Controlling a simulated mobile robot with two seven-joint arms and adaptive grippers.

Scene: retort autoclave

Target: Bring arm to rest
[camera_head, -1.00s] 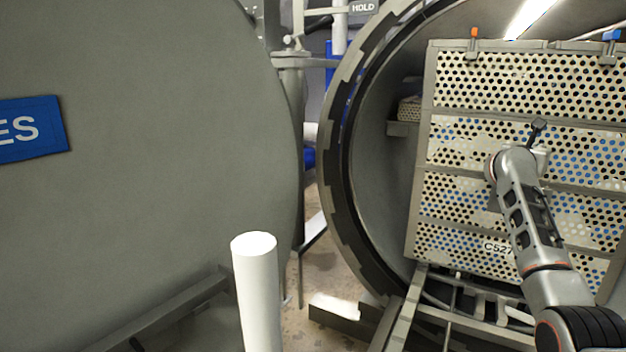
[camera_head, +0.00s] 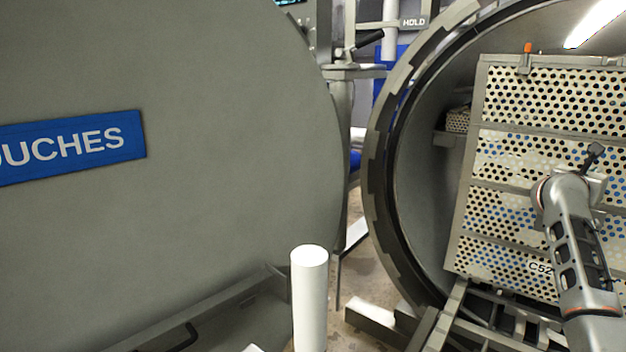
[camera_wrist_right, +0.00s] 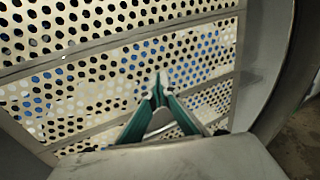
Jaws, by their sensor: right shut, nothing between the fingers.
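My right arm comes in from the lower right in the head view, with its right gripper (camera_head: 593,152) in front of the perforated basket. In the right wrist view the gripper (camera_wrist_right: 158,84) has its green-sided fingers together at the tips, with nothing between them. The perforated metal basket (camera_head: 510,148) stands in the mouth of the round vessel; it also fills much of the right wrist view (camera_wrist_right: 85,85). I cannot tell whether the fingertips touch the basket. My left gripper is not in view.
The large grey vessel door (camera_head: 210,200) stands open at the left with a blue sign (camera_head: 75,146). A white post (camera_head: 310,295) rises at the lower middle. The vessel's toothed rim (camera_head: 385,150) surrounds the opening. Rails (camera_head: 440,325) lie below the basket.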

